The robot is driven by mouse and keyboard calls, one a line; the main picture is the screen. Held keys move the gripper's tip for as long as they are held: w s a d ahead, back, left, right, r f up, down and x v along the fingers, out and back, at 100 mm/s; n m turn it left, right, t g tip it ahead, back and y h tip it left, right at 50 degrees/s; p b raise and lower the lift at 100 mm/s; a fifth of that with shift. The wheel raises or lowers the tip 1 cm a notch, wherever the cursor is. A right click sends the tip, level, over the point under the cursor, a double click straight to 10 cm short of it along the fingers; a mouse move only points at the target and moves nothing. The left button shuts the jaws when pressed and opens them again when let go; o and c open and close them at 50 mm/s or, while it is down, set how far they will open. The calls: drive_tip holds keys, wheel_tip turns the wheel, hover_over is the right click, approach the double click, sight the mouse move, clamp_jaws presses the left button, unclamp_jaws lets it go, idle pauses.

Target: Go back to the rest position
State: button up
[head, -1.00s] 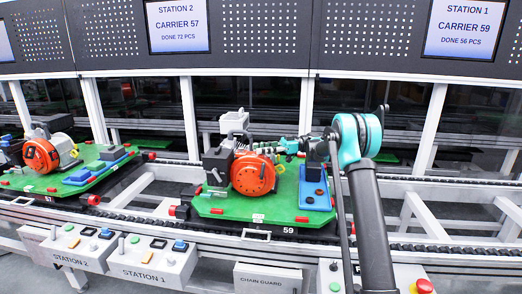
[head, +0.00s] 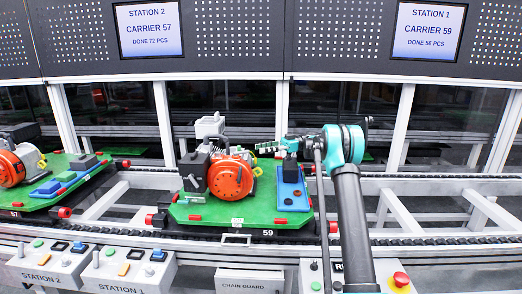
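My gripper (head: 262,147) is at the end of my teal and dark grey arm, up and to the right of the engine and above the green carrier 59 (head: 250,217). It points left and looks apart from the engine. Its fingers are small and seen side-on, so I cannot tell whether they are open or shut. The orange and grey engine (head: 231,178) sits on the carrier. A blue tray (head: 293,201) with small dark parts lies on the carrier's right side, partly below my wrist.
Carrier 57 (head: 22,199) with another orange engine stands at the left. Station 2 (head: 39,268) and Station 1 (head: 120,272) button boxes line the front. A red stop button (head: 401,279) is at the lower right. The conveyor right of my arm holds no carrier.

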drive_tip(key=s+d+f+m+t+h, duration=0.2)
drive_tip(key=s+f+m+t+h, duration=0.15)
drive_tip(key=s+m, duration=0.45)
drive_tip(key=s+d+f+m+t+h, duration=0.1)
drive_tip(key=s+f+m+t+h, duration=0.3)
drive_tip(key=s, duration=0.7)
drive_tip(key=s+d+f+m+t+h, duration=0.1)
drive_tip(key=s+d+f+m+h, duration=0.2)
drive_tip(key=s, duration=0.5)
drive_tip(key=s+d+f+m+t+h, duration=0.1)
drive_tip(key=s+d+f+m+h, duration=0.2)
drive_tip(key=s+d+f, duration=0.3)
drive_tip(key=s+d+f+m+t+h, duration=0.1)
drive_tip(key=s+d+f+m+h, duration=0.2)
drive_tip(key=s+d, duration=0.5)
drive_tip(key=s+f+m, duration=0.1)
drive_tip(key=s+f, duration=0.1)
drive_tip(key=s, duration=0.1)
drive_tip(key=shift+s+m+t, duration=0.3)
drive_tip(key=shift+s+t, duration=0.05)
drive_tip(key=shift+s, duration=0.05)
drive_tip(key=shift+r, duration=0.1)
